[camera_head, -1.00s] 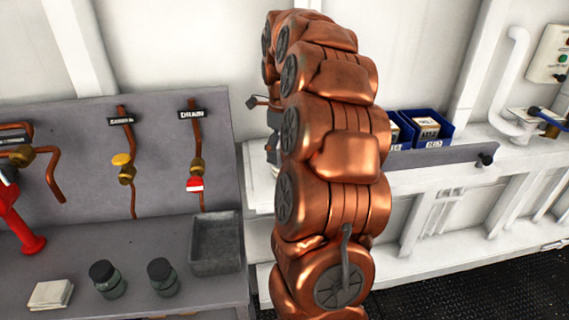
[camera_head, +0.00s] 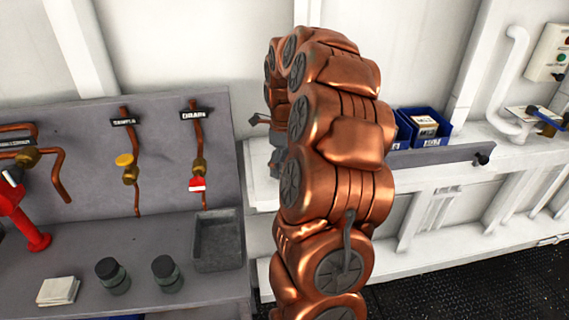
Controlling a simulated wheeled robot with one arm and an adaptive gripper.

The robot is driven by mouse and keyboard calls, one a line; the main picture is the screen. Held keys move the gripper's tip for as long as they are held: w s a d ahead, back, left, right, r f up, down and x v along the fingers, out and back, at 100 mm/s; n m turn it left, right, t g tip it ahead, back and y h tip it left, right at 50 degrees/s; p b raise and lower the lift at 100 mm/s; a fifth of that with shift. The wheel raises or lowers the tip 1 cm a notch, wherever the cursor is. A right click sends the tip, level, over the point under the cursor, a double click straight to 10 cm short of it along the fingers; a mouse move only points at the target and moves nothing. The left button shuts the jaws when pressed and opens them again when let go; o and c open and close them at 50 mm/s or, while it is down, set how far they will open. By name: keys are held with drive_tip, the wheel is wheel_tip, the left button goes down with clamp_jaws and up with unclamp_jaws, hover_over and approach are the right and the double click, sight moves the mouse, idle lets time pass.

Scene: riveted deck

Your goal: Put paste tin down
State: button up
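My copper-coloured arm rises in the middle of the view and bends over toward the white shelf behind. Only a dark grey part of my gripper (camera_head: 260,119) shows at the arm's left edge, above the shelf. The rest is hidden behind the arm, so I cannot see whether the fingers are open or shut. I can pick out no paste tin. If one is in the gripper, the arm hides it.
A white ledge (camera_head: 259,180) runs behind my arm, with blue bins (camera_head: 431,128) on the right. The grey bench at left holds an empty-looking grey tray (camera_head: 218,243), two dark-lidded jars (camera_head: 113,276) (camera_head: 167,274) and a white pad (camera_head: 58,291). Pipes with valves line its back panel.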

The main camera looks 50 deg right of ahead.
drive_tip(key=c, duration=1.2)
